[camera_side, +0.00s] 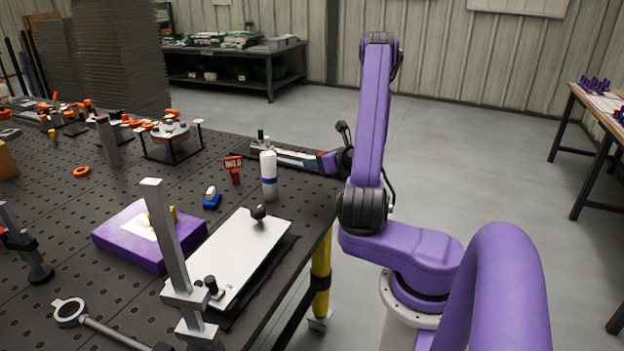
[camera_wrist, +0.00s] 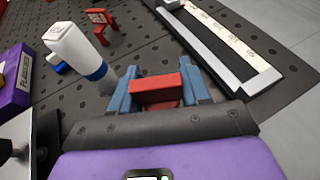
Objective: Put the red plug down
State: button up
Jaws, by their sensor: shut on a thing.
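The red plug (camera_wrist: 158,90) is a small red block in the wrist view, held between the blue-grey fingers of my gripper (camera_wrist: 158,84). My gripper is shut on it. In the side view my gripper (camera_side: 330,162) is low at the right edge of the dark perforated table (camera_side: 215,140), by the end of a long metal channel. The plug cannot be made out in the side view. The gap between the plug and the table cannot be judged.
A white bottle with a blue band (camera_side: 268,175) stands left of my gripper. The metal channel with a pale strip (camera_wrist: 230,40) lies close on the right in the wrist view. A red sign (camera_side: 234,168), blue-and-white piece (camera_side: 211,198), purple box (camera_side: 128,240) and white plate (camera_side: 242,252) are farther left.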

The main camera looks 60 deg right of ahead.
send_over(312, 187)
notch_tip(312, 187, down, 5)
jog(key=shift+s+r, duration=0.1)
jog(key=shift+r, duration=0.1)
jog(key=shift+d+f, duration=0.1)
jog(key=shift+f, duration=1.6)
jog(key=shift+f, duration=0.1)
jog(key=o, duration=1.1)
jog(key=shift+c, duration=0.2)
jog(key=shift+s+r, duration=0.15)
jog(key=shift+r, duration=0.05)
jog(key=v, duration=1.1)
jog(key=shift+s+a, duration=0.15)
jog(key=shift+a, duration=0.1)
